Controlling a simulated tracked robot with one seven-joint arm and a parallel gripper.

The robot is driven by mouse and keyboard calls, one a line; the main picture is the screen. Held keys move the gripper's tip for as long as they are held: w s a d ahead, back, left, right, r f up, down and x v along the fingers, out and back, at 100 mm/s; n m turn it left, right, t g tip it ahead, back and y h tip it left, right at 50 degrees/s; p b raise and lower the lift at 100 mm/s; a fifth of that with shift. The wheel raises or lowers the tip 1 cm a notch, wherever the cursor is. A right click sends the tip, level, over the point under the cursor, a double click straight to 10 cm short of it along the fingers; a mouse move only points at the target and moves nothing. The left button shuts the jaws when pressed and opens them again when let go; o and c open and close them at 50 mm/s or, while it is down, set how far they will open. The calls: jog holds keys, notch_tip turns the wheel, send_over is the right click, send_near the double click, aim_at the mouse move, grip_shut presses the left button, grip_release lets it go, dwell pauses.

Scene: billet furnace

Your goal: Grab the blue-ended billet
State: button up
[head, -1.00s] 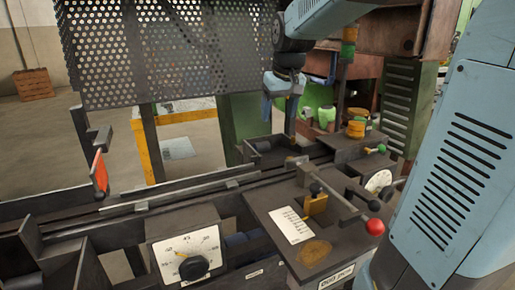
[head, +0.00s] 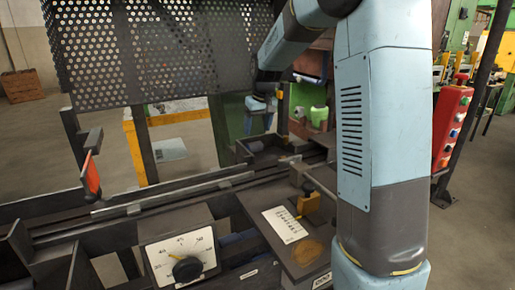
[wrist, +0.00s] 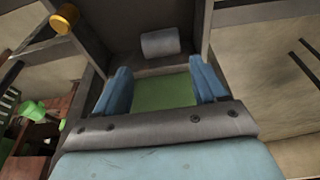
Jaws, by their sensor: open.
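My gripper (head: 258,117) hangs by the far end of the long rail bed, partly hard to make out in the head view. In the wrist view its two blue fingers (wrist: 161,91) are wide apart with no object held between them. A short grey cylinder (wrist: 160,42) lies in a dark trough just beyond the fingertips, apart from them. It may be a billet; no blue end shows on it. A green surface shows between the fingers. In the head view I cannot make out a blue-ended billet; my arm hides part of the bench.
A dial (head: 181,258) and a lever plate with a white label (head: 285,225) stand in front. A perforated screen (head: 160,50) hangs behind the rails. An orange-red flap (head: 92,176) is at left. A red control box (head: 452,125) stands at right.

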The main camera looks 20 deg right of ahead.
aim_at(255, 142)
jog(key=shift+x, duration=3.95)
jog(key=shift+a, duration=0.1)
jog(key=shift+c, duration=0.4)
jog(key=c, duration=1.1)
